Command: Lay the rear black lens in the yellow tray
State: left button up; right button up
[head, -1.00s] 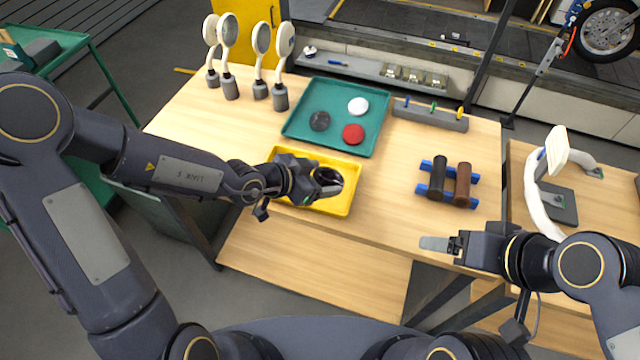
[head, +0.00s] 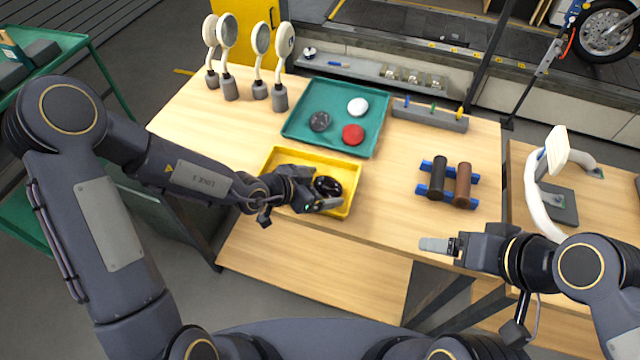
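A glossy black lens (head: 327,187) lies in the yellow tray (head: 347,213), toward its right side. Another black lens (head: 319,121) lies in the green tray (head: 338,91) behind, beside a white lens (head: 357,106) and a red lens (head: 353,134). My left gripper (head: 328,204) is over the yellow tray, just in front of the black lens there. It looks open and empty, though its fingers are small and partly hidden by its own body. My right gripper (head: 435,244) is shut and empty near the table's front edge.
Several round mirrors on stands (head: 227,60) are at the back left. A black roll (head: 437,178) and a brown roll (head: 462,184) rest on blue holders at the right. A grey rack (head: 430,116) stands behind. The table between tray and rolls is clear.

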pick_arm(q)
jog(key=shift+r, duration=0.25)
jog(key=p+v, duration=0.4)
jog(key=v, duration=0.8)
